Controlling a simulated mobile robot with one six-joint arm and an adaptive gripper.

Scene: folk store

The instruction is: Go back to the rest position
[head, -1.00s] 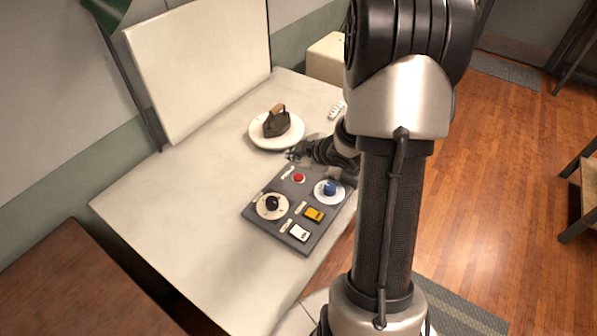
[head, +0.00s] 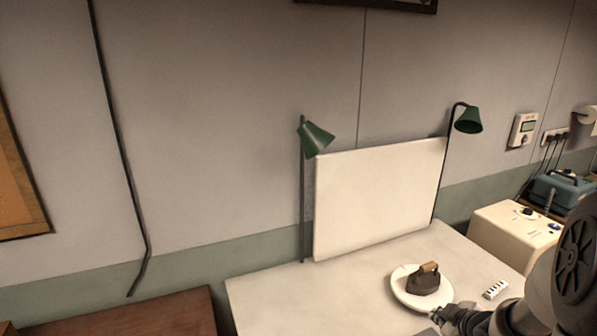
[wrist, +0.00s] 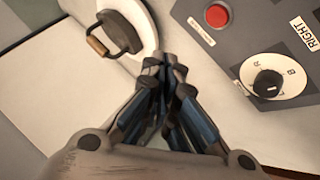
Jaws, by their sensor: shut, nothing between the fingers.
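My gripper (wrist: 163,68) is shut and empty in the wrist view, with its fingertips together above the white table (wrist: 205,80). In the head view my gripper (head: 447,318) shows at the bottom right, partly cut off by the frame edge. It is close to a white plate (head: 404,293) that carries a dark iron with a wooden handle (head: 424,280). In the wrist view the grey control panel (wrist: 250,75), with a red button (wrist: 217,15) and a black dial (wrist: 268,84), lies to the right of the fingers, apart from them.
A white board (head: 380,195) stands at the table's back between two green lamps (head: 315,138) (head: 468,119). A cream box (head: 500,235) and a teal case (head: 560,190) are at the right. A brown table (head: 165,312) is at lower left. A small white strip (head: 495,290) lies by the plate.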

